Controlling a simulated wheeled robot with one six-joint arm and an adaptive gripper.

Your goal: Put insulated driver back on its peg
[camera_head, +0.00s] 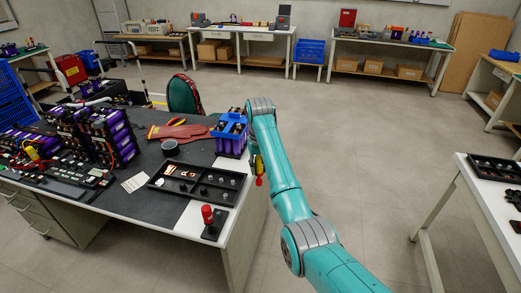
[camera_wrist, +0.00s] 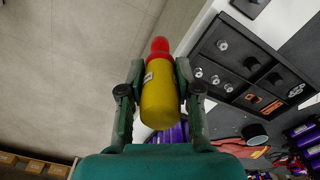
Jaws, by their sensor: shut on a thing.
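The insulated driver (camera_wrist: 160,98) is a stubby yellow handle with a red end, seen in the wrist view between the two fingers of my gripper (camera_wrist: 157,78). My gripper is shut on it. In the head view the driver (camera_head: 259,172) shows beside my arm, with its red end down, just off the desk's right edge above the floor. My fingers are mostly hidden there. A black base with a red upright piece (camera_head: 208,215) stands at the desk's front right corner. I cannot tell whether this is the peg.
A black compartment tray (camera_head: 197,184) with small parts lies on the desk. A blue-topped battery block (camera_head: 230,133) stands near the desk's right edge, close to my arm. Red gloves (camera_head: 178,131) and a dark cup (camera_head: 170,147) lie behind the tray. Open floor (camera_head: 350,160) is on the right.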

